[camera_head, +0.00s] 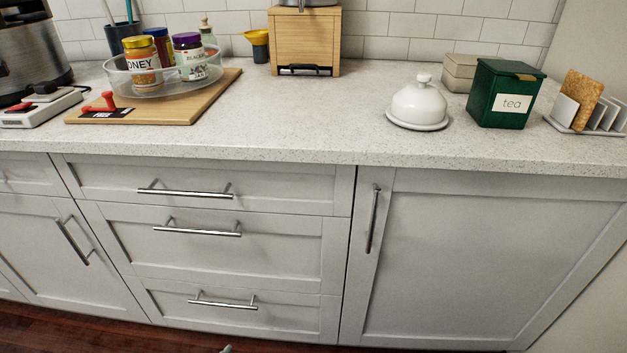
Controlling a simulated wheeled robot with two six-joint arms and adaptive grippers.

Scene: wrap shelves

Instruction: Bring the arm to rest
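Neither of my arms can be clearly made out in the head view, and both grippers are out of sight. A small grey-green tip (226,349) pokes in at the bottom edge; too little of it shows to tell what it is.
The speckled counter (300,125) holds a wooden board (207,108) with a clear round tray of jars, a wooden box (304,42), a white domed dish (418,104), a green tea tin (505,93) and a toast rack (588,108). Drawers and doors below are shut.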

